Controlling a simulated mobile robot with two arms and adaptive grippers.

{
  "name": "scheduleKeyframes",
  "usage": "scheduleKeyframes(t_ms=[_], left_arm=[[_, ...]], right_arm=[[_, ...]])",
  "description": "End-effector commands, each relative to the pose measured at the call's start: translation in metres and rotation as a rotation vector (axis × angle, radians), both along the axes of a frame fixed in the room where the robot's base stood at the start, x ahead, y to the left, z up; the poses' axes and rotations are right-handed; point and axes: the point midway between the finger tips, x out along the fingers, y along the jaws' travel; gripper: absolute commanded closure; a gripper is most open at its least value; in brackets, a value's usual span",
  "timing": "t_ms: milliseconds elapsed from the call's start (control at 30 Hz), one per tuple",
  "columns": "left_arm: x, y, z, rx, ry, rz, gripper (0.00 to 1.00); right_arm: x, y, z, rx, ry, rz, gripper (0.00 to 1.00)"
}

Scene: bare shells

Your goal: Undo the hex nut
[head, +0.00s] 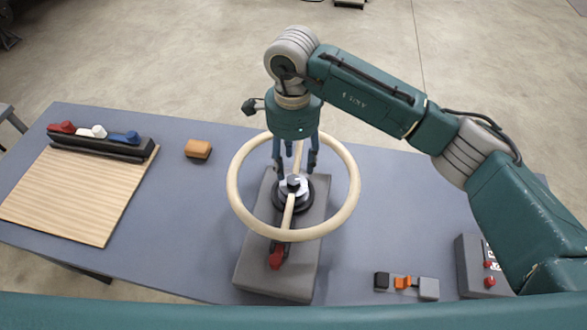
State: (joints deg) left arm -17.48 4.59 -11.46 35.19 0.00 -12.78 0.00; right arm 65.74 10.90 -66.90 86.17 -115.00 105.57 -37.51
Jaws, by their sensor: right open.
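The hex nut (293,182) appears as a small dark piece at the centre of a cream ring-shaped wheel (238,208). The wheel sits on a dark round hub on a grey block (273,283). My right gripper (295,165) points down over the hub with its fingers open. Its fingertips are just above or beside the nut; I cannot tell whether they touch it. The fingers hide part of the wheel's far side. My left gripper is not in the picture.
A red handle (275,258) is on the block's near part. A wooden board (70,195), a rack with coloured knobs (95,146) and an orange block (198,149) are left. Small blocks (403,283) and a grey box with red knobs (470,262) are right.

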Motion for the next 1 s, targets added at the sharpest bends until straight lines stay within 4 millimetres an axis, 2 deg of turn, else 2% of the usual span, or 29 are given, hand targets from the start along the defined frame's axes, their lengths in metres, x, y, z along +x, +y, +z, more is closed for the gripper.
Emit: scheduleKeyframes(t_ms=[33,300,500,733,767,900,1000], left_arm=[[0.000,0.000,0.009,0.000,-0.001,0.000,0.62],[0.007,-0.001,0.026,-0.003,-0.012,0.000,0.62],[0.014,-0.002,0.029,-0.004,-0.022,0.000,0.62],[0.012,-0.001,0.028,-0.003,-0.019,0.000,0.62],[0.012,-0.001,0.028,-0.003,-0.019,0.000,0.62],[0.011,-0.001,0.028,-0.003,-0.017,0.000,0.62],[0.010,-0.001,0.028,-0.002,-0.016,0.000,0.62]], right_arm=[[-0.002,-0.001,-0.007,-0.002,0.006,-0.001,0.52],[-0.002,-0.001,-0.051,-0.001,0.003,-0.002,0.52],[-0.001,-0.001,-0.065,-0.001,0.000,0.000,0.52],[-0.001,-0.001,-0.066,-0.001,-0.001,0.000,0.52],[-0.001,-0.001,-0.066,-0.001,-0.001,0.000,0.54],[-0.001,-0.001,-0.066,-0.001,-0.001,0.000,0.82],[-0.001,-0.001,-0.066,-0.001,-0.001,0.000,0.97]])
